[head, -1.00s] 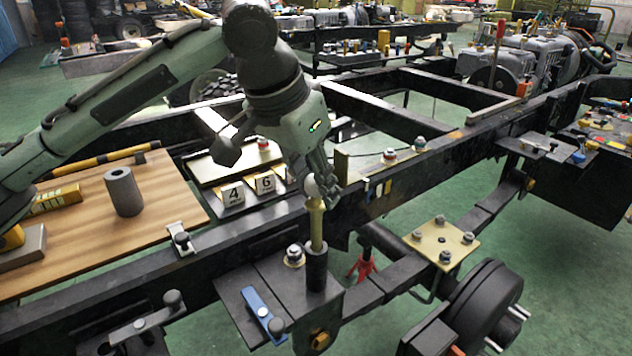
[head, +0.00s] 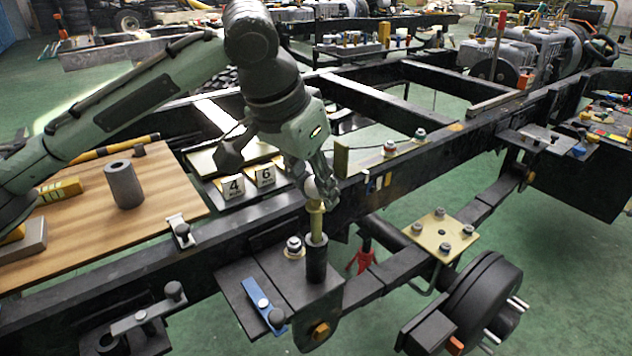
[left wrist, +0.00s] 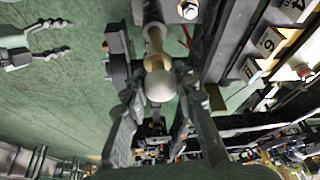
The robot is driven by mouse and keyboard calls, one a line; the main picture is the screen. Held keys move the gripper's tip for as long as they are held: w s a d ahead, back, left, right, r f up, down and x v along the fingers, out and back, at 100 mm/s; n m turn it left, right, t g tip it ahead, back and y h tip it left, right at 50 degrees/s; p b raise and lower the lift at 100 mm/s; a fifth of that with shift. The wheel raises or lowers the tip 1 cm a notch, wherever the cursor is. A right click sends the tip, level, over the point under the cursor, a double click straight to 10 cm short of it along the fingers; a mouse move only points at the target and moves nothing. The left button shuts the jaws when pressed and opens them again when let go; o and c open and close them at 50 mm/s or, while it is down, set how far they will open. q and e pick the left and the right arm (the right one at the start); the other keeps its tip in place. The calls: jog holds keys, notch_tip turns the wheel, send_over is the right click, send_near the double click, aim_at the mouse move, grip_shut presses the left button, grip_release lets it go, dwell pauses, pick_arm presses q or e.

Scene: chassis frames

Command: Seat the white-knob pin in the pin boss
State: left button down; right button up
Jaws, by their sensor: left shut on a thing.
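The white-knob pin has a pale round knob and a brass shaft (head: 317,222); its knob (left wrist: 159,86) shows between the fingers in the left wrist view. My left gripper (head: 322,192) is shut on the pin at its knob end, above the boss. The pin boss (head: 317,262) is a dark upright cylinder on the black bracket. The pin stands upright, its lower end appearing to enter the top of the boss, with a length of brass still showing above. My right gripper (left wrist: 68,36) shows at the left wrist view's upper left, fingers apart and empty.
A bolt (head: 294,246) and a blue-handled lever (head: 262,302) sit on the bracket beside the boss. The black frame rail (head: 400,180) runs close behind. A wooden board (head: 85,235) with a grey cylinder (head: 125,185) lies left. A brake drum (head: 485,305) is at right.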

aim_at(311, 208)
pick_arm(q)
jog(key=shift+f, duration=2.95)
dwell(1.0)
jog(key=c, duration=1.1)
grip_release()
jog(key=shift+c, duration=0.2)
jog(key=shift+r, duration=0.1)
jog(key=shift+r+p, duration=1.4)
jog(key=shift+p, duration=0.95)
